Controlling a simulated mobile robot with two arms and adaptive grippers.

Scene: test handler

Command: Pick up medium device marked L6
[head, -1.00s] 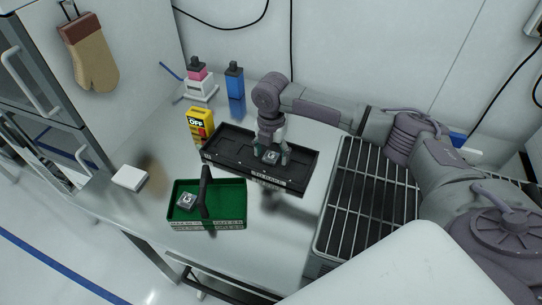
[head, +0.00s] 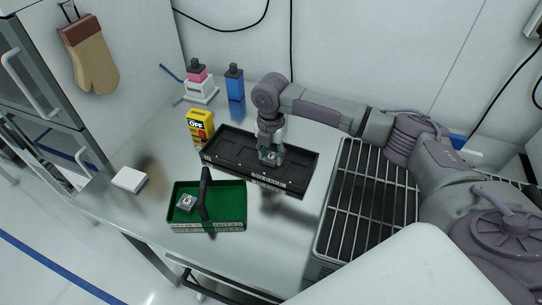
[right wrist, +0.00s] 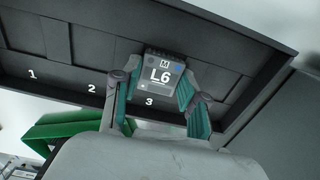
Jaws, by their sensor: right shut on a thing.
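The medium device marked L6 (right wrist: 161,76) is a small grey block with a white face reading "M" and "L6". It also shows in the head view (head: 270,156) in the black tray (head: 228,154), towards its right part. In the right wrist view it is by the slot numbered 3. My right gripper (head: 270,153) points down over it. In the right wrist view the gripper (right wrist: 162,92) has its green-padded fingers on both sides of the device, shut on it. Whether the device is clear of the tray floor I cannot tell. My left gripper is not in view.
A green tray (head: 232,213) with a small grey device (head: 186,202) and a black handle-like piece (head: 205,190) stands in front. A yellow "OFF" box (head: 199,124), bottles (head: 234,79) and a white block (head: 129,180) are around. A metal rack (head: 365,210) is at right.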

